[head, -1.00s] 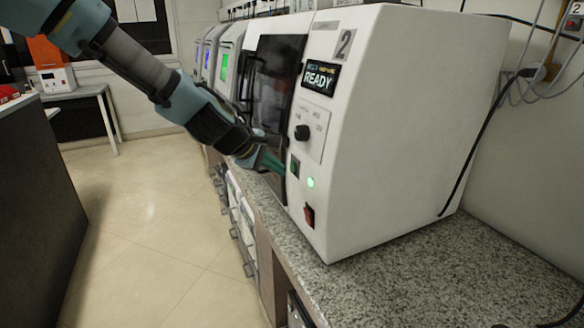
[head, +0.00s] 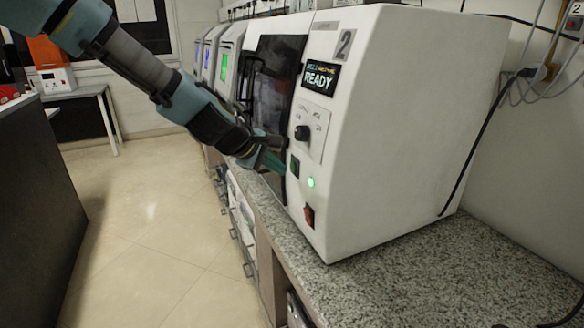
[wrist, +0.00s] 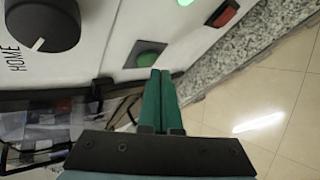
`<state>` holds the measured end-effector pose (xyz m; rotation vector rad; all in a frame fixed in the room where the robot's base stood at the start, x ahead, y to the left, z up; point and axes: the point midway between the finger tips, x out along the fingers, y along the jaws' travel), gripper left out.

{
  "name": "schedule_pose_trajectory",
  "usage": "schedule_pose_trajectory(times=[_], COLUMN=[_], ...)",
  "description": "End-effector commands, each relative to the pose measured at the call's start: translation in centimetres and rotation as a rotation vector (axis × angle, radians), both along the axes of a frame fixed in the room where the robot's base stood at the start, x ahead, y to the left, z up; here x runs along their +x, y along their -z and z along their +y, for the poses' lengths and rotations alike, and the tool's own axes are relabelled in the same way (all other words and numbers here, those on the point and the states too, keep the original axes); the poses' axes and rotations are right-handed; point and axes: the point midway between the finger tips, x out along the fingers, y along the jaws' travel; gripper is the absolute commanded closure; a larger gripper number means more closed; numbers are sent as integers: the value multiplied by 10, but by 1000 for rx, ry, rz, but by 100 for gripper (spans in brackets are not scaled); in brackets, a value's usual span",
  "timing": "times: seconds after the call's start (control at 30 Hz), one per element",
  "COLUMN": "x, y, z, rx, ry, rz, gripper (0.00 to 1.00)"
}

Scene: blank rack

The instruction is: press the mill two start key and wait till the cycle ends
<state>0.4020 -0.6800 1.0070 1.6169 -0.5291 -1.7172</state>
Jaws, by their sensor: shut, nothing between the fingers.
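Mill two (head: 400,140) is a white cabinet marked "2" on the granite counter. Its display (head: 320,78) reads READY. The green start key (head: 295,166) sits on the front panel below the dial, and it also shows in the wrist view (wrist: 148,54) in a dark frame. A round green lamp (head: 311,183) is lit beside the key. My gripper (head: 284,171) is shut and empty, its green fingertips close by the key. In the wrist view the fingertips (wrist: 161,72) overlap the key's near edge; I cannot tell if they touch it.
A black dial (head: 302,132) is above the key and a red switch (head: 309,215) below it. The dark door window (head: 275,85) is left of the panel. More machines (head: 226,62) stand behind. The counter (head: 420,265) in front is clear.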

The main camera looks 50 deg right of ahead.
Motion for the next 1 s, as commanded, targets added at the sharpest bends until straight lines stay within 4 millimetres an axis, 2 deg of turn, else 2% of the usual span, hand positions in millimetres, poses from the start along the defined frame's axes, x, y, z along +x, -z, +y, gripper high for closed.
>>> schedule_pose_trajectory(times=[0.2,1.0], x=[-2,-4], y=[0,0], z=[-6,-11], rx=[0,0], ry=[1,0], rz=[-1,0], gripper=[100,100])
